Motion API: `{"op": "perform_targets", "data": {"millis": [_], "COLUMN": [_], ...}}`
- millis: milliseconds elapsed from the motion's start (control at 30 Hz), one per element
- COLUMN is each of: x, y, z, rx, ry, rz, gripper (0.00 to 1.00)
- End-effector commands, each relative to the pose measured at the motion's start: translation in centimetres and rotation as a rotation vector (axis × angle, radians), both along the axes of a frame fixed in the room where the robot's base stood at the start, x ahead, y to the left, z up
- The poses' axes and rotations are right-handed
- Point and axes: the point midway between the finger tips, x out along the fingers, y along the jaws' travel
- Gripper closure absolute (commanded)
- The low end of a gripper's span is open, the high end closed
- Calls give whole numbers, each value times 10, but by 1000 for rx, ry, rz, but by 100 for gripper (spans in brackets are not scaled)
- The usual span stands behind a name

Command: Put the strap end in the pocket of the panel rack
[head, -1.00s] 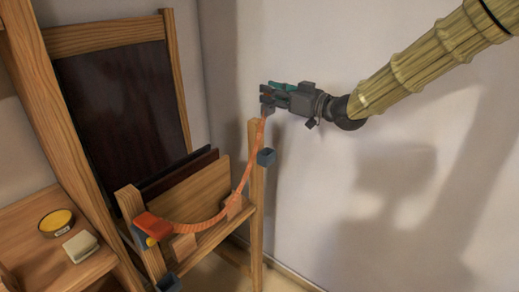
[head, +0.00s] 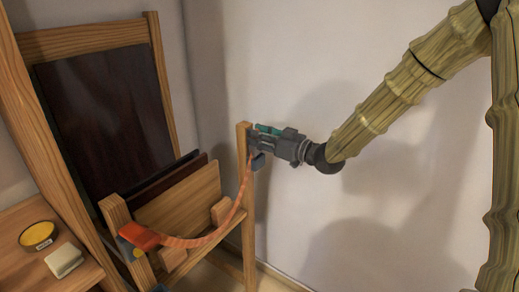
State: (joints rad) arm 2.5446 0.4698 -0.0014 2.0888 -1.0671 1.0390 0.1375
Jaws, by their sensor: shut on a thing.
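An orange strap (head: 215,237) runs from a red-orange block (head: 139,236) on the left post of the wooden panel rack (head: 249,225). It sags in front of the rack and rises along the right post to my gripper (head: 256,139). My gripper is shut on the strap end near the top of this post; the fingers mostly hide that end. A small blue pocket (head: 258,161) is on the right post, just below the fingertips. I cannot tell whether the strap end touches it.
Dark and wooden panels (head: 185,198) stand in the rack, with a large dark panel (head: 100,110) behind. A shelf at left holds a yellow round tin (head: 38,236) and a pale block (head: 64,260). Another blue piece (head: 158,288) is at the bottom edge. The wall right of the rack is bare.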

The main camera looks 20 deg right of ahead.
Motion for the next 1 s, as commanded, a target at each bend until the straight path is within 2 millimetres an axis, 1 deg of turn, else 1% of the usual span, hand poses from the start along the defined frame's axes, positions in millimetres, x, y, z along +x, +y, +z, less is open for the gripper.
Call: {"op": "perform_targets", "data": {"millis": [167, 333, 433, 867, 900, 1000], "x": [0, 0, 0, 0, 0, 0], "y": [-1, -1, -1, -1, -1, -1], "z": [-9, -30, -40, -45, -45, -44], "rx": [1, 0, 1, 0, -1, -1], "ry": [1, 3, 1, 0, -1, -1], "rz": [-1, -2, -2, -1, -1, -1], "gripper": [99, 99, 99, 99, 68, 52]}}
